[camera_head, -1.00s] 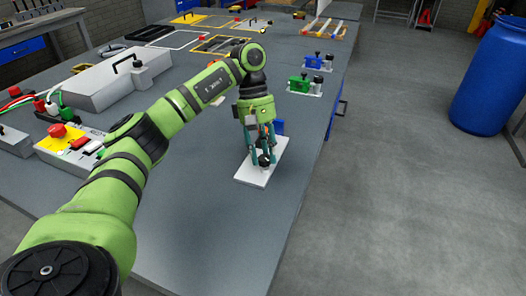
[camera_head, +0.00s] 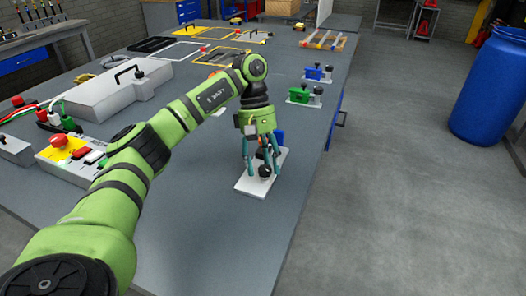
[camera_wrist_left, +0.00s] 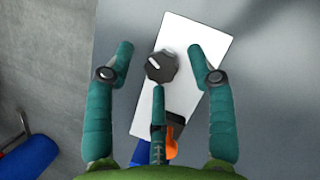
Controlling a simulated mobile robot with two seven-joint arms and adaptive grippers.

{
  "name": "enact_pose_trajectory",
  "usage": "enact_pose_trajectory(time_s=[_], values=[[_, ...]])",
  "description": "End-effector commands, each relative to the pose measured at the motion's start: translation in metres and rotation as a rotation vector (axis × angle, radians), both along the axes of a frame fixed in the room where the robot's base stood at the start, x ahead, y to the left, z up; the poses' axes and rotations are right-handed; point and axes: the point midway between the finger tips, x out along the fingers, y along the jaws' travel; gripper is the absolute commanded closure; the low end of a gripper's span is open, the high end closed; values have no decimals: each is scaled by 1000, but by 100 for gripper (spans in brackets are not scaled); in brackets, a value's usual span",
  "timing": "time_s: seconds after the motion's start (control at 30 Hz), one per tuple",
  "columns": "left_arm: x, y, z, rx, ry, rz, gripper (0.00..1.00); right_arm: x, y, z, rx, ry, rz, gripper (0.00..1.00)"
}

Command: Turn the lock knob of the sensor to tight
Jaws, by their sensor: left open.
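The sensor's white base plate (camera_head: 249,187) lies on the grey table, seen under my left gripper. The black round lock knob (camera_wrist_left: 160,66) has a white pointer line slanting up-left in the wrist view; it also shows in the head view (camera_head: 264,170). My left gripper (camera_head: 262,168) points down over the plate. Its fingers are open, spread on both sides of the knob and apart from it, with a third finger below it in the wrist view. A blue part (camera_head: 279,137) and an orange part (camera_wrist_left: 173,140) are partly hidden by the fingers. My right gripper is not visible.
Green (camera_head: 299,95) and blue (camera_head: 313,73) devices on small plates stand farther back along the table's right edge. A control box with a red button (camera_head: 58,140) and a grey case (camera_head: 119,92) are at left. A blue barrel (camera_head: 490,88) stands on the floor.

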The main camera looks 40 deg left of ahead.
Motion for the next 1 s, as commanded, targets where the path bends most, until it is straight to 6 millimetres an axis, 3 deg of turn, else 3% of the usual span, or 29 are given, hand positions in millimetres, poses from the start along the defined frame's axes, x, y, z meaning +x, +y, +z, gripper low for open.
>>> enact_pose_trajectory(time_s=[0.63, 1.0], values=[[19, 28, 88, 1, -6, 0, 44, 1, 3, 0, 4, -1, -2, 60], [23, 36, 110, 0, -3, -3, 44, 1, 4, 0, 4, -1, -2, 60]])
